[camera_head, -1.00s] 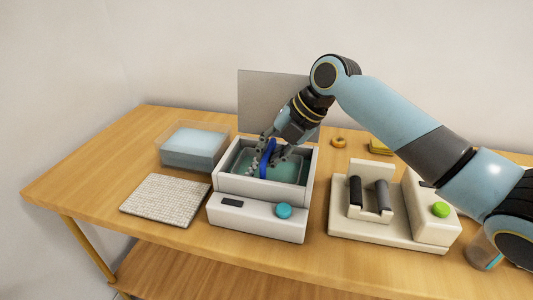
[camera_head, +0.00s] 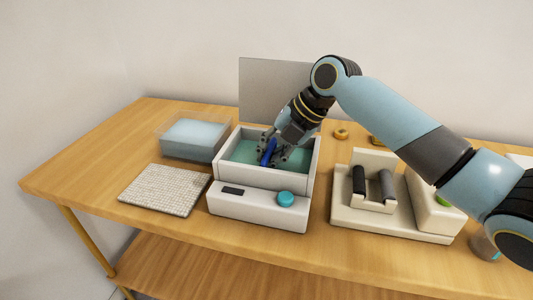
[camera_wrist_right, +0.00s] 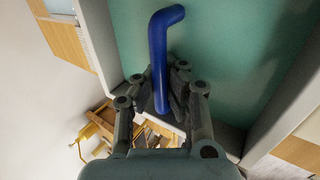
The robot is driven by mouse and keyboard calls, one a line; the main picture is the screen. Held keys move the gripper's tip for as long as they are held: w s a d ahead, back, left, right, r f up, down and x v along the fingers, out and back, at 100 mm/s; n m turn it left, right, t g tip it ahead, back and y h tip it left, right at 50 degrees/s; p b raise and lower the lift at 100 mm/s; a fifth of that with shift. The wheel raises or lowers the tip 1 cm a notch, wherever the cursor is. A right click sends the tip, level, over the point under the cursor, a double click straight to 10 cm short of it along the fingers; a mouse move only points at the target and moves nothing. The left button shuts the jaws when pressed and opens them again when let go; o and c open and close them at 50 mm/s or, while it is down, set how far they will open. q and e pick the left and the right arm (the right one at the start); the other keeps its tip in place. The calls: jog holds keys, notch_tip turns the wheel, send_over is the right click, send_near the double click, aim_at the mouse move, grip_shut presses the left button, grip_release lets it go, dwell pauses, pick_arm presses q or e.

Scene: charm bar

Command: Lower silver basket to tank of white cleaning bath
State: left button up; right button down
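The white cleaning bath (camera_head: 259,208) stands mid-table, its open tank (camera_head: 243,150) holding teal liquid. My right gripper (camera_head: 270,150) reaches down into the tank from above. Its fingers are closed around a blue bent handle (camera_head: 268,154), which also shows in the right wrist view (camera_wrist_right: 158,50), standing between the fingers with its hooked end beyond them. The silver basket's body cannot be made out; the liquid and gripper may hide it. My left gripper is not in view.
A clear tub of pale blue (camera_head: 192,137) stands left of the bath, with a woven light mat (camera_head: 165,188) in front of it. A cream device with dark rollers (camera_head: 375,188) stands to the right. A grey panel (camera_head: 272,88) rises behind.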

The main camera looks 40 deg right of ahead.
jog(key=shift+s+d+f, duration=0.1)
jog(key=shift+d+f, duration=0.1)
jog(key=shift+f, duration=0.1)
jog(key=c, duration=1.4)
grip_release()
jog(key=shift+d+r, duration=0.15)
jog(key=shift+r, duration=0.15)
jog(key=v, duration=1.1)
jog(key=shift+r, duration=0.35)
jog(key=shift+s, duration=0.15)
